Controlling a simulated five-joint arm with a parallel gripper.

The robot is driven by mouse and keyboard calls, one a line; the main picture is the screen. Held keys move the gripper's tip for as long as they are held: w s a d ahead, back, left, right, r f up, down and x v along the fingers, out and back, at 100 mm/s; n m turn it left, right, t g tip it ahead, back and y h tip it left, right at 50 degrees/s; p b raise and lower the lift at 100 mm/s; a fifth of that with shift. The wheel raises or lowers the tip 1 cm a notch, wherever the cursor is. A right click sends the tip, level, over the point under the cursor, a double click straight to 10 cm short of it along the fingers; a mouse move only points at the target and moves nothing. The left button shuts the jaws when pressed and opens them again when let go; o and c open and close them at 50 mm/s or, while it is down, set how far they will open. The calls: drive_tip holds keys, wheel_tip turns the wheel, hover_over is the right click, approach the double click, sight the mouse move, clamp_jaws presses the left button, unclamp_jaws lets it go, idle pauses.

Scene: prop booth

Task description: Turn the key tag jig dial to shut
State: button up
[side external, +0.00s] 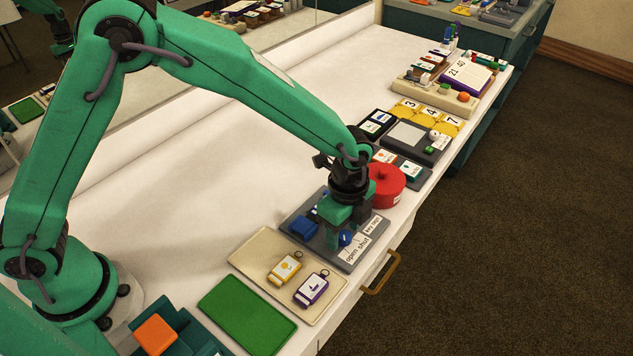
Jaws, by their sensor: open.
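The key tag jig (297,215) is a grey plate on the white table, with a blue block (303,229) on its left. Its round blue dial (346,238) shows partly below my gripper, near the white labels reading "open" and "shut". Another label reads "key tags". My gripper (345,229) points down over the jig with its green fingers apart, at the dial. The fingers hide much of the dial, so I cannot tell which label it points to or whether the fingers touch it.
A beige tray (262,248) with a yellow tag (285,268) and a purple tag (312,289) lies left of the jig. A green mat (247,316) is nearer. A red round container (387,186) stands close behind my gripper.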

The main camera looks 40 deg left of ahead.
drive_tip(key=shift+f, duration=0.25)
drive_tip(key=c, duration=1)
drive_tip(key=shift+o, duration=0.2)
